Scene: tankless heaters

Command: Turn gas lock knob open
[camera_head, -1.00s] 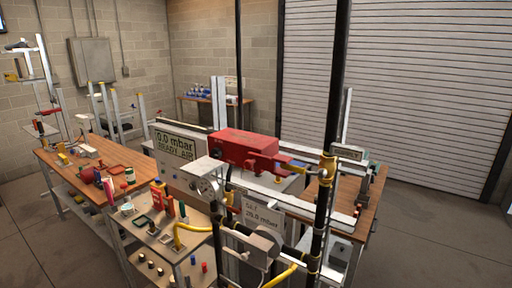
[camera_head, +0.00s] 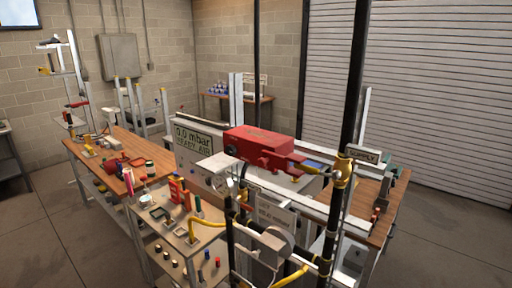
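The gas lock knob cannot be told for certain. A brass valve fitting (camera_head: 343,168) sits on the upright black pipe (camera_head: 353,110) right of centre. A round grey part (camera_head: 277,240) shows lower down near yellow pipe. Neither of my grippers is in view.
A panel reading 0.0 mbar (camera_head: 194,141) stands behind the pipework. A wooden bench (camera_head: 119,178) with tools and parts is at left. A roller shutter (camera_head: 440,90) closes the back right. Bare floor (camera_head: 440,240) shows at right and at far left (camera_head: 40,230).

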